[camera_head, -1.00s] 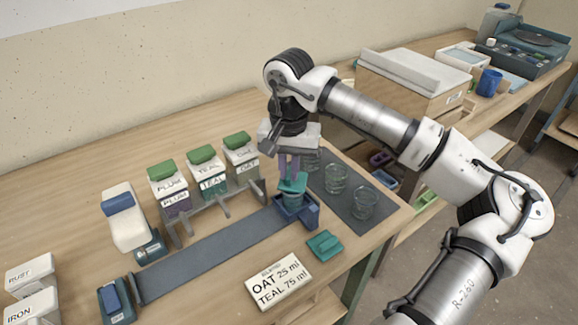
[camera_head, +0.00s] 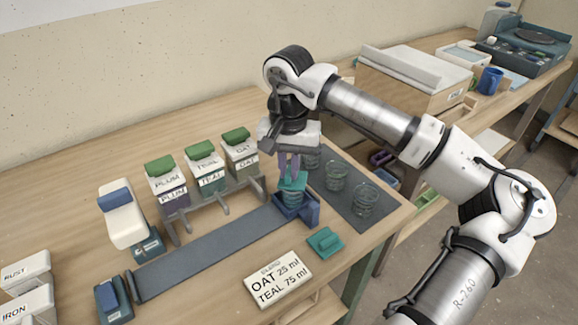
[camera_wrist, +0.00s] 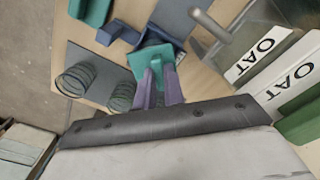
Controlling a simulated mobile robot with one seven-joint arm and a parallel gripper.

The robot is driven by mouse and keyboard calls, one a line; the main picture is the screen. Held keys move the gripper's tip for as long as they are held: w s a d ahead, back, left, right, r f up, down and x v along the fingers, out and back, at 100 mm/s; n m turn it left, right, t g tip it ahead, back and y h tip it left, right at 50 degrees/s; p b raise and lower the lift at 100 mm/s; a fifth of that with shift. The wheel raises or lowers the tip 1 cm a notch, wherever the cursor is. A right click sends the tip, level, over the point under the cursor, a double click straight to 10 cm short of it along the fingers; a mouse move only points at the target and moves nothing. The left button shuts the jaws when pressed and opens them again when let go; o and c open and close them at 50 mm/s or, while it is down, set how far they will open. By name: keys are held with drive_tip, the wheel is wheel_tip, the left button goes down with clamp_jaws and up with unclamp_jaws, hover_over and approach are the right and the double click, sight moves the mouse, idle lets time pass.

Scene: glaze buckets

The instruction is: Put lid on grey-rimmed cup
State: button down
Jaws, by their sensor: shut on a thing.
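My gripper (camera_head: 290,175) points down with its purple fingers shut on the upright grip of a teal lid (camera_head: 293,183). In the wrist view the fingers (camera_wrist: 158,82) close around the grip of this square lid (camera_wrist: 143,57). I cannot tell whether the lid touches the rim. The holder also shows in the wrist view (camera_wrist: 117,32).
A second teal lid (camera_head: 326,242) lies on the table in front of the holder. Clear ribbed cups (camera_head: 366,200) stand on a dark mat (camera_head: 343,206) to the right. Labelled dispensers (camera_head: 204,175) stand behind the track (camera_head: 205,253). A recipe card (camera_head: 278,279) lies in front.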

drive_tip(key=shift+f+b, duration=0.3)
drive_tip(key=shift+b, duration=0.05)
idle(0.3)
drive_tip(key=c, duration=1.4)
unclamp_jaws()
drive_tip(key=shift+r, duration=0.15)
drive_tip(key=shift+r+p, duration=2)
drive_tip(key=shift+r, duration=1.4)
drive_tip(key=shift+f, duration=0.1)
